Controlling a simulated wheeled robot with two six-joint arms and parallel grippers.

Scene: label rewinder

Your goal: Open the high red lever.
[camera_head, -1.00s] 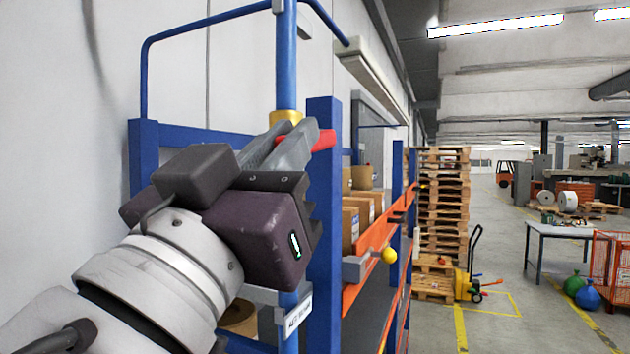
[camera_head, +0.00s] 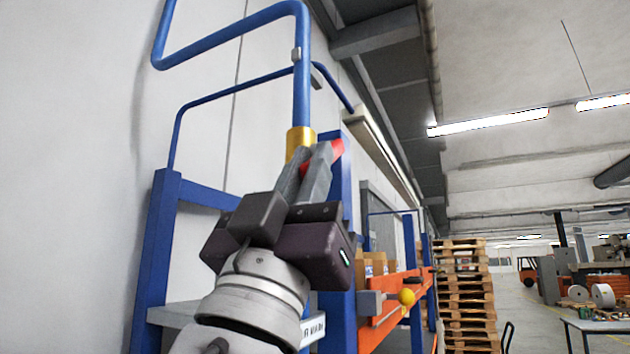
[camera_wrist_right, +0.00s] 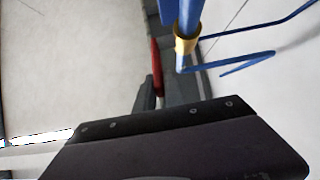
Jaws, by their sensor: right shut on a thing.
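The red lever (camera_head: 337,148) sits high on the blue vertical pipe (camera_head: 302,75), beside a brass-coloured valve fitting (camera_head: 299,140). My right gripper (camera_head: 312,165) is shut on the lever, with its grey fingers around it and only parts of the red showing. In the right wrist view the red lever (camera_wrist_right: 156,66) stands out beside the brass fitting (camera_wrist_right: 185,45), with a grey finger at its lower end. The fingers hide part of the lever. My left gripper is not in view.
A blue frame post (camera_head: 155,260) stands to the left of my right arm. Behind the gripper is an orange shelf (camera_head: 405,285) with cardboard boxes and a yellow ball knob (camera_head: 407,297). Stacked pallets (camera_head: 465,290) stand farther back.

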